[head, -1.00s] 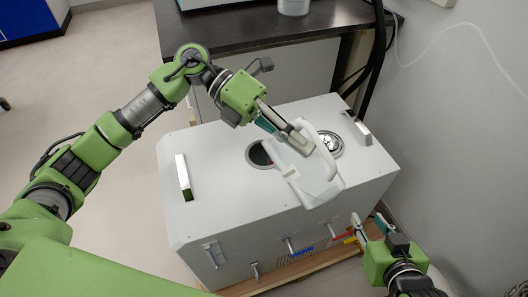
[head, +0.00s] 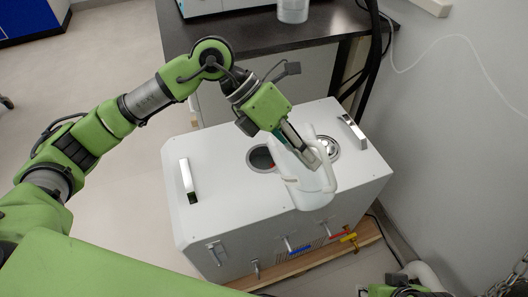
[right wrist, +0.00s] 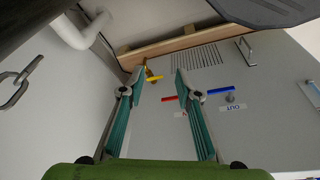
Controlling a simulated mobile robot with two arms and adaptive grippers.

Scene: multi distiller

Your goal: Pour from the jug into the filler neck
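The white jug (head: 312,188) is in my left gripper (head: 312,158), which is shut on it at the handle side. The jug is above the top of the white distiller box (head: 220,215), tilted in the picture; its contents cannot be seen. A round dark opening (head: 260,158), likely the filler neck, lies in the box top just left of the jug, partly covered by it. My right gripper is at the bottom edge of the head view, mostly cut off. In the right wrist view, its fingers (right wrist: 158,84) are apart and empty, facing the box's valve side.
A round metal fitting (head: 327,147) lies behind the jug. Box handles (head: 187,180) (head: 352,131) stand at both sides. Yellow (head: 348,238), red (right wrist: 169,99) and blue (right wrist: 219,88) valve levers stick out in front. A dark bench (head: 250,30) is behind; a wall is right.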

